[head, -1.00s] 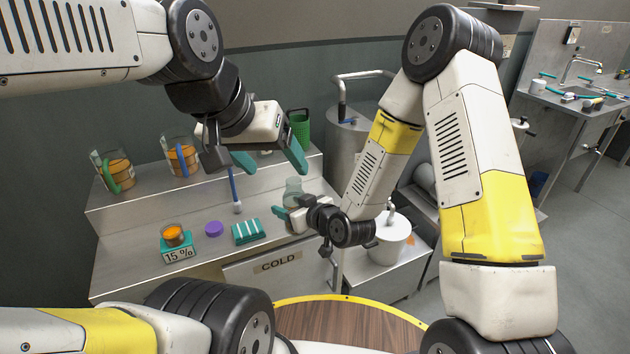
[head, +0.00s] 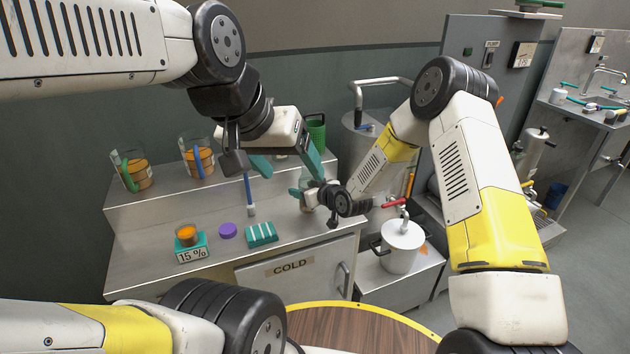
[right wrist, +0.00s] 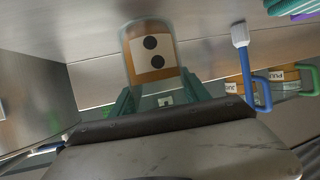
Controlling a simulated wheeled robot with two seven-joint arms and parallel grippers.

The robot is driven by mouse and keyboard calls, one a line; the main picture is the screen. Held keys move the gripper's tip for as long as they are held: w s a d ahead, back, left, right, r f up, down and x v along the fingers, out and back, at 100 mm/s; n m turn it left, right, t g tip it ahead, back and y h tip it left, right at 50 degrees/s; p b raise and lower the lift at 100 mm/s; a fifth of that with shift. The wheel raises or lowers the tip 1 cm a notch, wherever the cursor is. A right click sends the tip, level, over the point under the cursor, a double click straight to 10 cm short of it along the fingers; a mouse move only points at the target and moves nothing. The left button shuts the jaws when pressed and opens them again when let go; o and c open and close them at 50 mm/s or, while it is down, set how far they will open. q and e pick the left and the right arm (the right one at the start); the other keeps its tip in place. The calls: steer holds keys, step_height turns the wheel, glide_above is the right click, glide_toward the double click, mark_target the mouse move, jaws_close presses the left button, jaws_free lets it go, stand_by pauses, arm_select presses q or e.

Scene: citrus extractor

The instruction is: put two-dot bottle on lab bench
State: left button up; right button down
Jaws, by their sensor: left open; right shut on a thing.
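The two-dot bottle (right wrist: 155,52) is clear glass with orange contents and a pale label with two black dots. In the right wrist view it stands between the teal fingers of my right gripper (right wrist: 158,90), which is shut on it. In the head view this right gripper (head: 306,194) is over the right part of the steel counter (head: 150,262), and the bottle is mostly hidden. My left gripper (head: 288,168) is open and empty, its fingers pointing down close to the right gripper. I cannot tell which surface is the lab bench.
On the counter are a scale marked 15 % (head: 191,248), a purple lid (head: 228,230), a teal striped block (head: 261,234) and a blue-handled brush (head: 249,195). Jugs (head: 134,172) stand on the back shelf.

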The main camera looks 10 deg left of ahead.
steer(key=shift+f, duration=0.45)
steer(key=shift+f, duration=0.15)
steer(key=c, duration=0.5)
jaws_free()
